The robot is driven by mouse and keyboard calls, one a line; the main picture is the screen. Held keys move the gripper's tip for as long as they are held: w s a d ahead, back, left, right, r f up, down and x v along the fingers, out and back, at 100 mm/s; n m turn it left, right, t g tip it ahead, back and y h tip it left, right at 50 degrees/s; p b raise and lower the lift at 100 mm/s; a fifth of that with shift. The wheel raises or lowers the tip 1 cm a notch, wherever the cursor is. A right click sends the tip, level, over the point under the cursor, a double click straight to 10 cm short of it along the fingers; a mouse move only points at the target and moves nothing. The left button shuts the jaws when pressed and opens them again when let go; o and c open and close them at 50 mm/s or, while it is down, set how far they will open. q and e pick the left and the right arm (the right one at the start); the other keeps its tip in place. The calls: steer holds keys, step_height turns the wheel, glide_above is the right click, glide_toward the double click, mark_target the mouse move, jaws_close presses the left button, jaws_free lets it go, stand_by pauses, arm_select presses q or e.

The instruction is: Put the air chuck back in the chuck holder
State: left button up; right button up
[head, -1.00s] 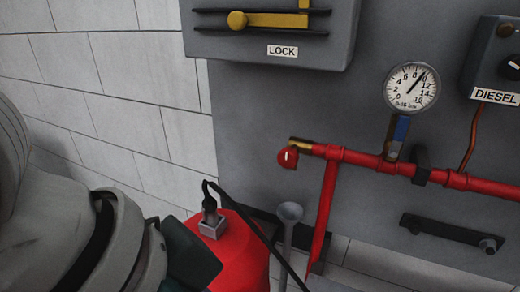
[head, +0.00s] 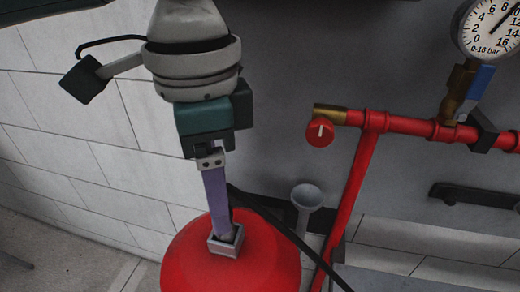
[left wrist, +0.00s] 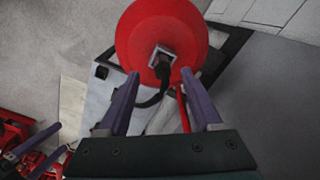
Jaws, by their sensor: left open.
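The red tank (head: 262,262) carries a small square grey chuck holder (head: 224,249) on its top. In the left wrist view the dark air chuck (left wrist: 162,68) stands in the holder on the tank (left wrist: 180,24), with its black hose curving away. The head view shows the hose (head: 290,236), but my gripper hides the chuck. My left gripper (head: 224,231) points down at the holder, one purple finger seen over it. In the left wrist view its two fingers (left wrist: 160,76) are apart, either side of the chuck's line. I cannot tell whether they touch it.
A grey funnel (head: 306,196) and a red pipe (head: 352,205) with a red knob (head: 319,132) stand right of the tank. A gauge (head: 490,28) is at upper right. Two purple bars at the wrist view's lower left look like my right gripper (left wrist: 52,135).

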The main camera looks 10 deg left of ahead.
arm_select(q)
steer(key=f, duration=0.5)
steer(key=shift+w+d+f, duration=0.15)
steer(key=shift+w+f, duration=0.05)
steer(key=shift+w, duration=0.05)
steer(key=shift+c, duration=0.2)
jaws_close()
